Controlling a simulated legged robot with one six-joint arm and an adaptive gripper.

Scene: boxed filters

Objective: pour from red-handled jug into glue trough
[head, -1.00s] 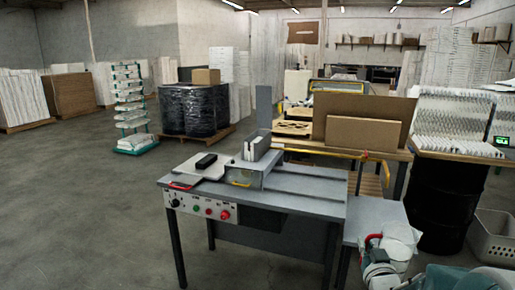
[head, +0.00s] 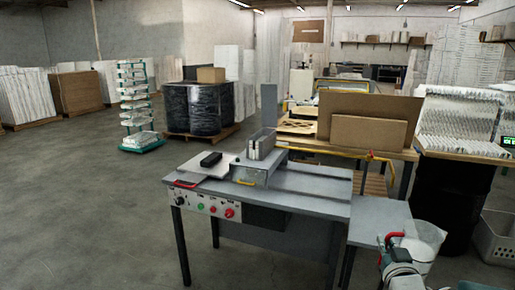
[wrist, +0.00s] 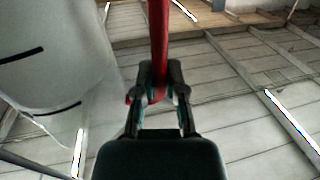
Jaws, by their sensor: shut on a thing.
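A white jug (head: 427,240) with a red handle (head: 394,236) is at the lower right of the head view, beside the small grey side table. My gripper (head: 386,246) is shut on the red handle, at the jug's left. In the wrist view the handle (wrist: 159,35) runs between the fingers (wrist: 160,85), and the jug's pale body (wrist: 60,60) with dark marks fills the left side. The jug's contents are hidden.
The small side table (head: 380,218) adjoins the machine table's right end. A black drum (head: 450,205) and a grey basket (head: 497,238) stand at the right. Cardboard sheets (head: 368,136) lean on a bench behind. The floor at the left is open.

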